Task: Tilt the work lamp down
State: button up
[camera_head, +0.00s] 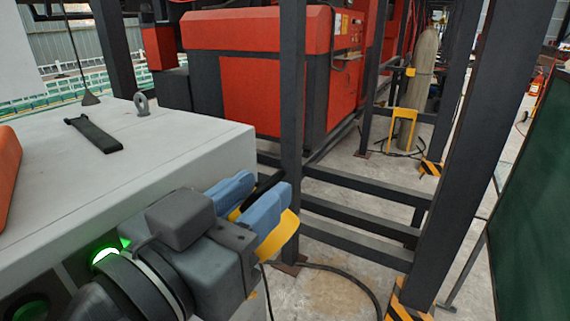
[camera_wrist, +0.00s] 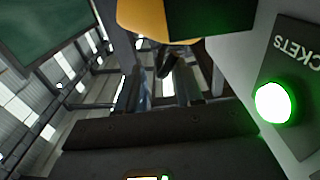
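The work lamp is mostly hidden. A yellow part (camera_head: 280,238) shows beyond and below my gripper in the head view, with a dark bar (camera_head: 268,185) between the fingers. In the wrist view its yellow body (camera_wrist: 138,16) and dark panel (camera_wrist: 208,18) fill the top middle. My gripper (camera_head: 262,193) has blue fingers, which stand apart on either side of the dark bar; they also show in the wrist view (camera_wrist: 163,80). The fingers seem wider apart than the bar. Contact is hard to tell.
A grey cabinet (camera_head: 170,145) with a black strap handle and a green light (camera_head: 105,254) stands at left. A dark post (camera_head: 291,110) rises just past my gripper. Frame rails (camera_head: 355,212) lie at right, with a dark green board (camera_head: 540,210) and floor cable (camera_head: 345,272).

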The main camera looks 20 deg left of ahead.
aim_at(283, 172)
jog(key=shift+w+d+p, duration=0.2)
jog(key=shift+w+p, duration=0.1)
jog(key=shift+w, duration=1.05)
jog(key=shift+w+d+p, duration=0.2)
jog(key=shift+w+p, duration=0.1)
jog(key=shift+w, duration=1)
jog(key=shift+c, duration=0.4)
grip_shut()
